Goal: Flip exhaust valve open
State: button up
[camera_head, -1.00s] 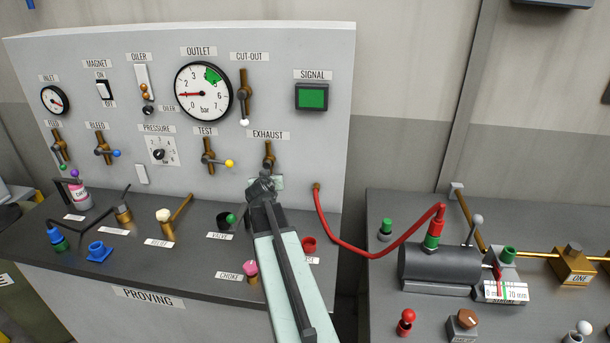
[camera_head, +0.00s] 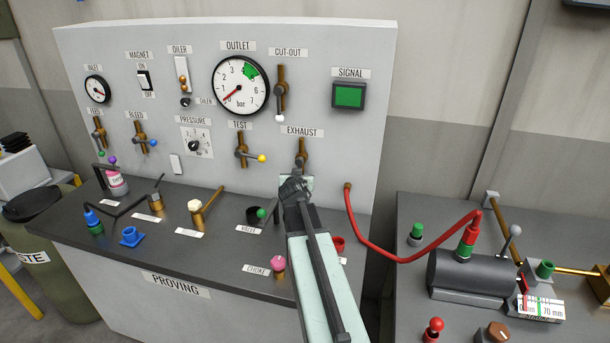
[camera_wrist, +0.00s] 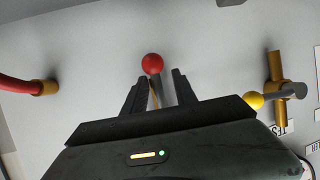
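The exhaust valve (camera_head: 301,148), a brass fitting under the EXHAUST label, is on the grey panel. My gripper (camera_head: 294,186) is just below and in front of it and hides its lower part. In the wrist view a red ball knob (camera_wrist: 152,63) shows just beyond and between the tips of my gripper (camera_wrist: 159,76). A thin brass-coloured strip shows below the knob between the fingers. The fingers are apart, with visible gaps beside the knob. The OUTLET gauge (camera_head: 241,85) needle points to the lower left, near zero.
The test valve (camera_head: 243,152) with a yellow knob is left of the exhaust valve; its yellow knob (camera_wrist: 253,100) is right in the wrist view. A red hose (camera_head: 385,250) leaves the panel at right. The dark bench (camera_head: 130,225) below holds several small parts.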

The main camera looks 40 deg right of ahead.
jog(key=p+v, duration=0.3)
jog(key=v, duration=0.4)
jog(key=shift+s+a+r, duration=0.15)
jog(key=shift+s+r, duration=0.05)
jog(key=shift+s, duration=0.15)
